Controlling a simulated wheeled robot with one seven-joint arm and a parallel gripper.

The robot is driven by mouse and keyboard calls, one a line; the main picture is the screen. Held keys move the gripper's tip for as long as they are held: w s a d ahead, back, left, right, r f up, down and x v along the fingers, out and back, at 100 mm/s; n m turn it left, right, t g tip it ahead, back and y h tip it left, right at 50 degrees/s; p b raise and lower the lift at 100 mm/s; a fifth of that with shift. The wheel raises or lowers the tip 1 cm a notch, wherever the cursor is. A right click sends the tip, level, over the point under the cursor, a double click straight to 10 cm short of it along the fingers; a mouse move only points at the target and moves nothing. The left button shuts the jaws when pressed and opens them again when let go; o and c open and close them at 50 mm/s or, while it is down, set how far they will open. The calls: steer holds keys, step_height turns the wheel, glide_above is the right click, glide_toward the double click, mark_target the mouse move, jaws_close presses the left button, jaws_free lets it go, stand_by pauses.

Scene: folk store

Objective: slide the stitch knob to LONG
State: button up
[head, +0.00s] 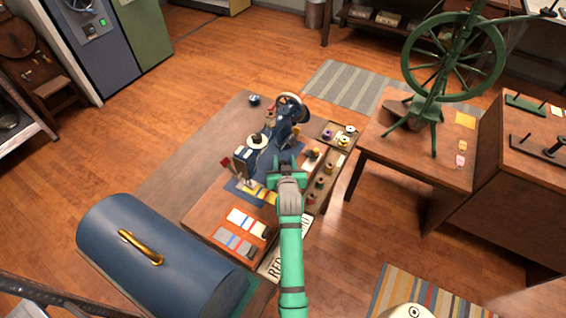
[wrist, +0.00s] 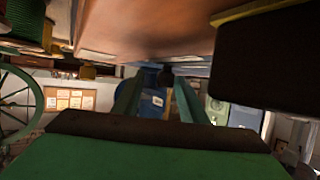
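The blue sewing machine (head: 283,126) stands on a wooden table in the head view, with a handwheel at its far end. My gripper (head: 287,172) is at the near right side of the machine, and my green arm reaches up to it from the bottom of the picture. In the wrist view, the two fingers of my gripper (wrist: 160,98) stand apart. A small dark round thing (wrist: 165,77) shows between or just beyond the fingertips; I cannot tell whether it is the stitch knob or whether they touch it. The LONG mark cannot be made out.
A tray of thread spools (head: 327,183) lies right of my gripper. Fabric swatches (head: 243,228) lie on the near table. A blue rounded case (head: 165,250) stands front left. A large dark block (wrist: 275,60) is close at upper right in the wrist view.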

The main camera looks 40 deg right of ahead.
steer(key=shift+a, duration=0.2)
steer(key=v, duration=1)
steer(key=shift+s+a+r, duration=0.1)
steer(key=shift+s+r, duration=0.05)
steer(key=shift+s, duration=0.1)
steer(key=shift+a, duration=0.1)
